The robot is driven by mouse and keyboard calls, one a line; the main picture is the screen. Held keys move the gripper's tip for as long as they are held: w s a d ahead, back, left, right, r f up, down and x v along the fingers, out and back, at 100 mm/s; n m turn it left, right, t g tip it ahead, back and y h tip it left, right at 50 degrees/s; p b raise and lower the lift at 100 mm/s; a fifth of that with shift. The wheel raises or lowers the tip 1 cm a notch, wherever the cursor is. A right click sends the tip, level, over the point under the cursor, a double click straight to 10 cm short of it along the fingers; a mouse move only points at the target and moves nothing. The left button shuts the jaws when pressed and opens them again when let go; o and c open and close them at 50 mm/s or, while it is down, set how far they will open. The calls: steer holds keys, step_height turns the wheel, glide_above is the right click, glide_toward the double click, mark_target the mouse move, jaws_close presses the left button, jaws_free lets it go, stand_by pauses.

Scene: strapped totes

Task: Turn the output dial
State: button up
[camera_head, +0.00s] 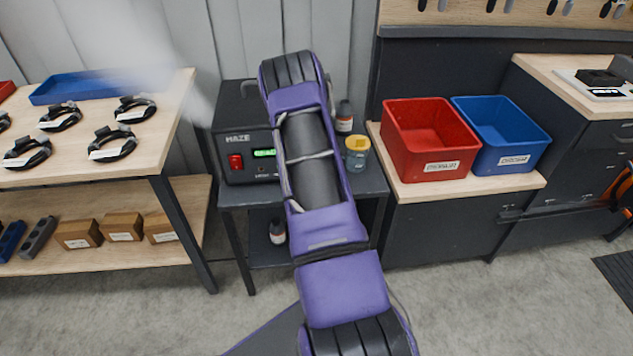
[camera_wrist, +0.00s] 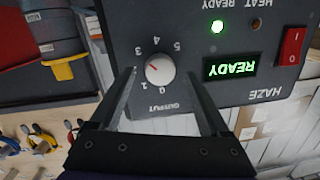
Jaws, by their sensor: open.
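The black HAZE machine (camera_head: 232,130) stands on a small dark table, partly hidden by my arm in the head view. In the wrist view its panel (camera_wrist: 215,85) appears upside down. The white output dial (camera_wrist: 160,70) has a short red mark pointing to the upper left in the picture, on the side of the 2 and 3. My gripper (camera_wrist: 160,72) is open, with one finger on each side of the dial in the picture. I cannot tell whether the fingers touch it. The head view hides the dial and gripper behind my arm.
A red rocker switch (camera_wrist: 292,47), a green READY display (camera_wrist: 230,67) and a lit green lamp (camera_wrist: 217,27) are on the panel. A yellow-lidded jar (camera_head: 357,153) and a dark bottle (camera_head: 344,117) stand beside the machine. Red (camera_head: 430,140) and blue bins stand at right.

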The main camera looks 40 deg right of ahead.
steer(key=v, duration=1.6)
